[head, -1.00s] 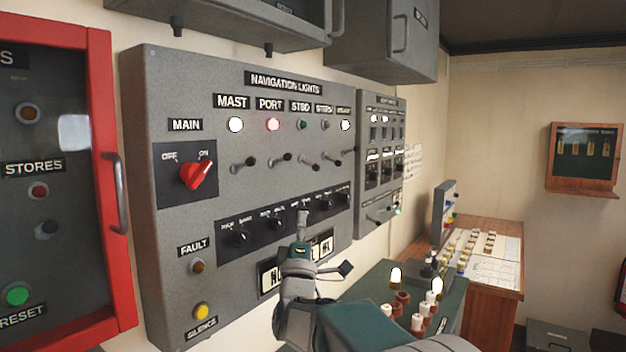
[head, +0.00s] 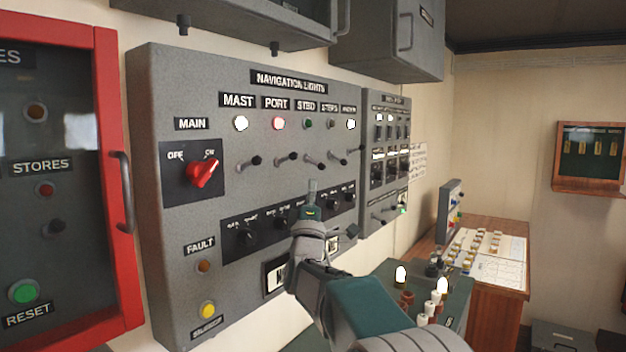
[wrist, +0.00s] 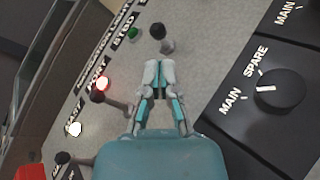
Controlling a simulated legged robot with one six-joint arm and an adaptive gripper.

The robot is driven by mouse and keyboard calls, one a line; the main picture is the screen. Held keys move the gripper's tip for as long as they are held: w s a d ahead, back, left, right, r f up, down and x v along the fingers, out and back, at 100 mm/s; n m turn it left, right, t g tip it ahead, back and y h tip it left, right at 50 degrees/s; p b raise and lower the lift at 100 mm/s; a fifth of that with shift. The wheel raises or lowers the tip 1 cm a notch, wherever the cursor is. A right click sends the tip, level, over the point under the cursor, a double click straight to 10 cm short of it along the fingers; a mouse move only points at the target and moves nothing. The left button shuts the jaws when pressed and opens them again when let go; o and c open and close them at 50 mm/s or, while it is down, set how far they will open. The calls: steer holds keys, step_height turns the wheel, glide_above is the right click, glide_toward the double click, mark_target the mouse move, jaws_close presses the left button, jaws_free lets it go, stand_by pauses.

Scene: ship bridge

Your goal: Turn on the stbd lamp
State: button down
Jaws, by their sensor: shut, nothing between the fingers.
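The grey navigation lights panel (head: 180,90) is on the wall. Its STBD lamp (head: 307,124) is dark green and unlit, and also shows in the wrist view (wrist: 133,33). The STBD lever (head: 313,159) below it has its black knob tipped downward; it shows just ahead of my fingertips in the wrist view (wrist: 168,46). My gripper (head: 312,184) is shut and empty, pointing up just below that lever. It also shows in the wrist view (wrist: 159,66). Whether the tips touch the lever I cannot tell.
The PORT lever (head: 285,160) stands close left, its knob higher. The MAST and PORT lamps are lit, and the red MAIN switch (head: 203,173) points to ON. Black selector knobs (head: 247,236) line the strip below. A red-framed cabinet (head: 108,200) is at left.

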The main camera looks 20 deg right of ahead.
mark_target(319, 166)
steer(key=shift+x, duration=1.25)
steer(key=shift+s+d+r+n+y, duration=0.1)
steer(key=shift+s+r+n+y, duration=0.1)
steer(key=shift+n+y, duration=0.7)
steer(key=shift+s+d+r+n+y, duration=0.1)
steer(key=shift+r+n+y, duration=0.1)
steer(key=shift+n+y, duration=0.7)
steer(key=shift+s+d+r+n+y, duration=0.1)
steer(key=shift+r+n+y, duration=0.05)
steer(key=shift+n+y, duration=0.75)
steer(key=n+y, duration=0.1)
steer(key=r+n+y, duration=0.1)
steer(key=shift+s+n, duration=0.15)
steer(key=shift+n, duration=0.25)
steer(key=shift+d+r+n+g+y, duration=0.1)
steer(key=shift+r+n+g+y, duration=0.1)
steer(key=shift+n+g+y, duration=0.3)
steer(key=shift+d+r+n+g+y, duration=0.1)
steer(key=shift+r+n+g+y, duration=0.1)
steer(key=shift+n+y, duration=0.45)
steer(key=shift+f, duration=0.1)
